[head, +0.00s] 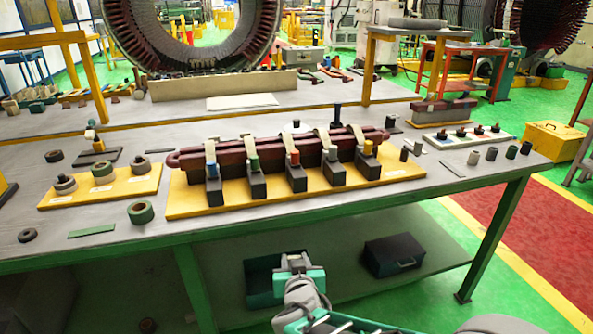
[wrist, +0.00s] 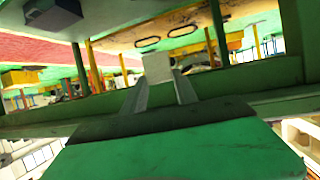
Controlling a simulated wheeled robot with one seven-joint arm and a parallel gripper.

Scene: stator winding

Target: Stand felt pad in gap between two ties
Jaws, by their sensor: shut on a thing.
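A dark red coil (head: 232,152) lies along the yellow board (head: 190,205), with several pale ties (head: 210,151) across it at intervals. Gaps of bare coil show between neighbouring ties. My gripper (head: 294,260) is low in front of the table, below the tabletop's front edge in the head view and apart from the coil. In the wrist view my gripper (wrist: 159,82) is shut on a small pale squarish pad (wrist: 157,67), which appears to be the felt pad. The pad sits at the fingertips; its far side is hidden.
Dark blocks with coloured tops (head: 296,178) stand along the coil's front. The green table edge (head: 350,212) lies between my gripper and the board. A teal bin (head: 262,285) and dark box (head: 394,255) are on the lower shelf. Tape rolls (head: 141,211) stand left.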

